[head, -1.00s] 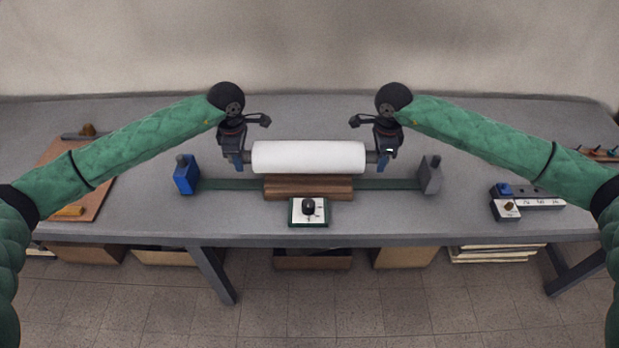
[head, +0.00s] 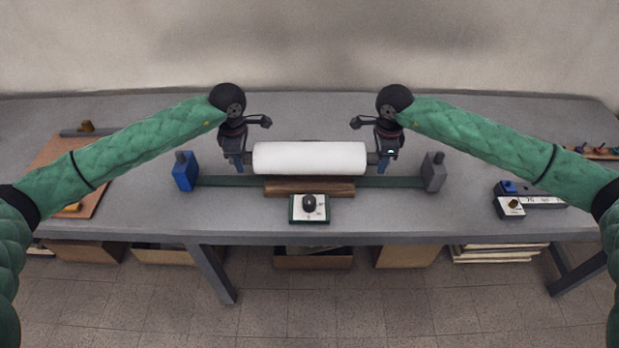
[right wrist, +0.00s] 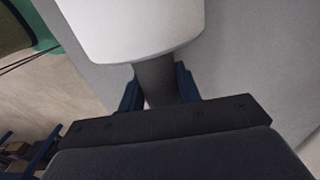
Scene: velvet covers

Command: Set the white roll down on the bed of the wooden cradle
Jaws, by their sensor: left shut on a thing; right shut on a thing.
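The white roll (head: 309,158) lies level in the head view, held by a dark shaft stub at each end. My left gripper (head: 238,161) is shut on the left stub, and my right gripper (head: 382,162) on the right stub. In the right wrist view the blue fingers of my right gripper (right wrist: 158,90) flank the grey stub below the white roll end (right wrist: 135,28). The wooden cradle (head: 309,189) is directly below the roll in the picture. The roll hides the cradle's back part, and I cannot tell whether they touch.
A green rail (head: 400,182) runs behind the cradle between a blue block (head: 185,172) and a grey block (head: 434,172). A small box with a black knob (head: 309,208) stands in front. A brown board (head: 88,205) lies left; a small switch box (head: 511,206) stands right.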

